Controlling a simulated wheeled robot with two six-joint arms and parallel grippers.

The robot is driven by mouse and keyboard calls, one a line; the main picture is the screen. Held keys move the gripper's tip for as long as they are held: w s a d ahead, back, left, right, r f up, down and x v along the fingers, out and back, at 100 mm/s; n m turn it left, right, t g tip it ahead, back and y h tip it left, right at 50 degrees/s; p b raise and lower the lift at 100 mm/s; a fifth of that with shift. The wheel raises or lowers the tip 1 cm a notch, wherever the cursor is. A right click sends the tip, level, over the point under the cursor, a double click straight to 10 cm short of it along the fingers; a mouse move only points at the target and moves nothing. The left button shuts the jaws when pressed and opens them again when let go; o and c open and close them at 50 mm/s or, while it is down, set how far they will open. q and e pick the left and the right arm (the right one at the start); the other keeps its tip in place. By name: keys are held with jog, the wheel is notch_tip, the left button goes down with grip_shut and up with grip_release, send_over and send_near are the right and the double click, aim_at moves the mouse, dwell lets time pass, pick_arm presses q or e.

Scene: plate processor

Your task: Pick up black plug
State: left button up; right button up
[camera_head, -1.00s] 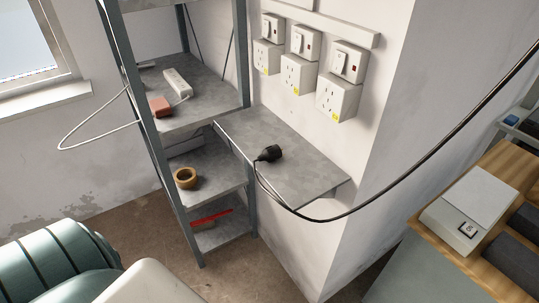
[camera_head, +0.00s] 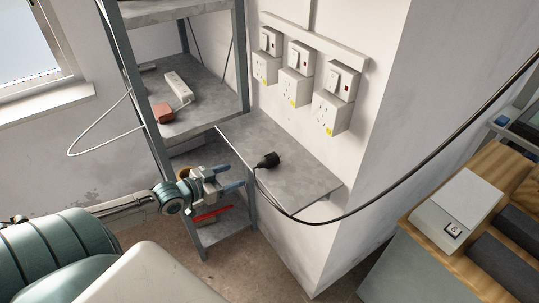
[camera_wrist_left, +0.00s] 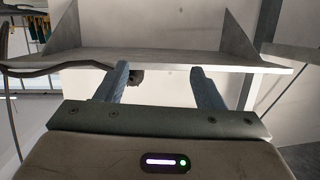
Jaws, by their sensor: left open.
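The black plug (camera_head: 268,160) lies on the grey wall shelf (camera_head: 300,185), near its left front edge, with its cable running over the edge. My left gripper (camera_head: 238,178) is open and empty, to the left of the plug and in front of the metal rack. Its two blue fingers point toward the wall shelf and do not touch the plug. In the left wrist view the open fingers (camera_wrist_left: 160,80) face the shelf edge (camera_wrist_left: 150,62), and a small dark round part beside the left finger may be the plug. My right gripper is not in view.
Sockets with switches (camera_head: 298,72) are on the wall above the shelf. A metal rack (camera_head: 245,60) stands left of it, holding a white power strip (camera_head: 178,87). The black cable (camera_head: 420,178) sweeps to the upper right. A wooden table (camera_head: 470,215) stands at right.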

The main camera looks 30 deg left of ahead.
pick_arm(q)
jog(key=h, duration=0.2)
send_near(262, 162)
jog(key=d, duration=0.1)
jog(key=shift+m, duration=0.4)
jog(key=b+x, duration=0.5)
jog(key=shift+w+f, duration=0.1)
jog(key=shift+w, duration=0.2)
jog(key=shift+w+d+b, duration=0.25)
jog(key=shift+w+b, duration=0.2)
jog(key=shift+b, duration=0.05)
jog(key=shift+w+f+b, duration=0.15)
jog(key=shift+w+b, duration=0.2)
jog(key=shift+w, duration=0.15)
jog(key=x, duration=0.3)
jog(key=shift+a, duration=0.15)
jog(key=shift+w+d+f, duration=0.25)
jog(key=shift+w, duration=0.3)
